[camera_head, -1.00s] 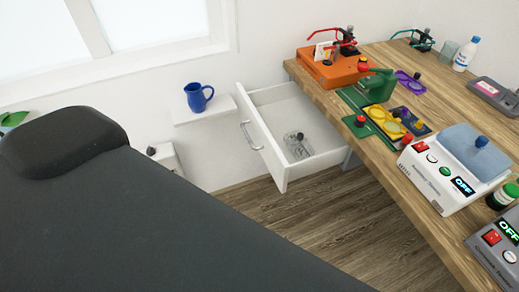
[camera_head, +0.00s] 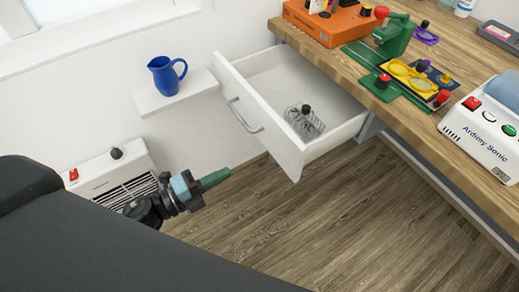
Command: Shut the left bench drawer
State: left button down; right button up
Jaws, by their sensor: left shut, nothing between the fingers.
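The left bench drawer (camera_head: 294,157) is white and stands pulled out from under the wooden bench. Its front, with a curved metal handle (camera_head: 243,116), faces left. A clear bottle (camera_head: 303,122) with a black cap is inside the drawer. My left gripper (camera_head: 215,179) has green fingers, shut with nothing between them. It is in the lower middle of the head view, below and left of the drawer front in the picture, apart from it. My right gripper is not in view.
The bench (camera_head: 412,108) carries an orange device (camera_head: 335,22), a green tool (camera_head: 394,36), yellow goggles (camera_head: 414,78) and a white machine (camera_head: 490,125). A blue jug (camera_head: 166,76) stands on a small wall shelf (camera_head: 150,103). A white heater (camera_head: 113,175) stands left. Floor (camera_head: 330,220) below the drawer is clear.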

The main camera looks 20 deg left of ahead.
aim_at(279, 146)
pick_arm(q)
jog(key=p+x, duration=0.1)
jog(key=x, duration=1.2)
jog(key=shift+s+r+p, duration=0.1)
jog(key=shift+p, duration=0.25)
jog(key=shift+w+d, duration=0.4)
jog(key=shift+w, duration=0.1)
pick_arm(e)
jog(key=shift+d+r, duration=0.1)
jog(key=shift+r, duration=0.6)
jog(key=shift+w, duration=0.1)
